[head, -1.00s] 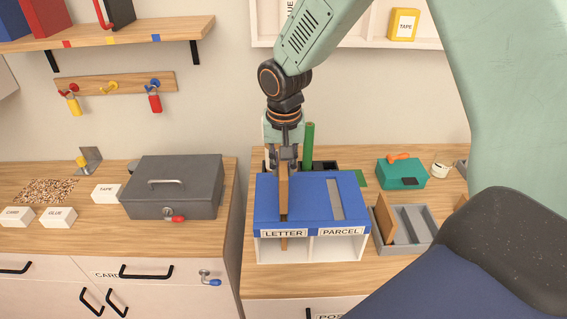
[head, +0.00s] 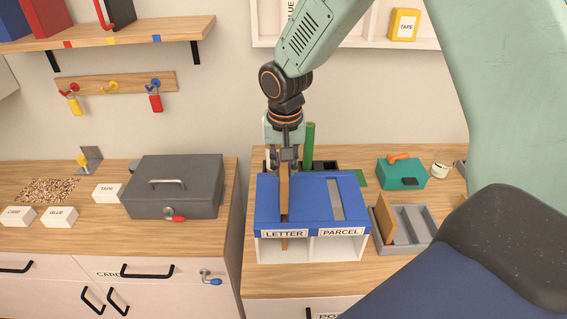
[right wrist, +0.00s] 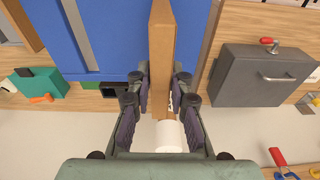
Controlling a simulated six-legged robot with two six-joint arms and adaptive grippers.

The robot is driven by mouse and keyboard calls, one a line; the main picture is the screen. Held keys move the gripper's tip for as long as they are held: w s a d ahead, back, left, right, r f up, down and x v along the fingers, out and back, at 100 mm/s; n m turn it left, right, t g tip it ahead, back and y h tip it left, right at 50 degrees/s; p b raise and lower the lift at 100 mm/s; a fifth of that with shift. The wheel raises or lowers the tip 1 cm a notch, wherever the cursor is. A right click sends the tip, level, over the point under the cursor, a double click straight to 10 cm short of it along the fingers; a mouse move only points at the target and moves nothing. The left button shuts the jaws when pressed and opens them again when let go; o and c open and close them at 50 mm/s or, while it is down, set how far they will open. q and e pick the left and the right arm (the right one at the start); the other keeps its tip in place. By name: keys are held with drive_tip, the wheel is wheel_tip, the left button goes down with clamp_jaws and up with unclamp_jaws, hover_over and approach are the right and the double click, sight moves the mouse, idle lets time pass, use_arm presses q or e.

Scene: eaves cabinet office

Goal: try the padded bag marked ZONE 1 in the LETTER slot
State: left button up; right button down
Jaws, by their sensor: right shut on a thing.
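My right gripper (head: 286,158) is shut on a thin brown padded bag (head: 284,190), held on edge. The bag stands upright in the LETTER slot of the blue-topped box (head: 308,188). Its lower end shows below the lid, in the white compartment behind the LETTER label (head: 284,233). In the right wrist view the bag (right wrist: 161,60) runs between the two fingers (right wrist: 161,88), with the blue lid around its far part. I cannot read a ZONE 1 mark on it. The PARCEL slot (head: 336,199) beside it is empty. My left gripper is not in view.
A grey divided tray (head: 412,244) with brown pieces stands close right of the box. A teal box (head: 401,174) is behind it. A green upright piece (head: 309,142) stands behind the box. A grey metal case (head: 176,187) is on the left counter, across a gap.

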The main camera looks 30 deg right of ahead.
drive_tip(key=shift+s, duration=0.1)
idle(0.4)
drive_tip(key=shift+f, duration=0.2)
drive_tip(key=shift+f, duration=0.1)
idle(0.4)
idle(0.6)
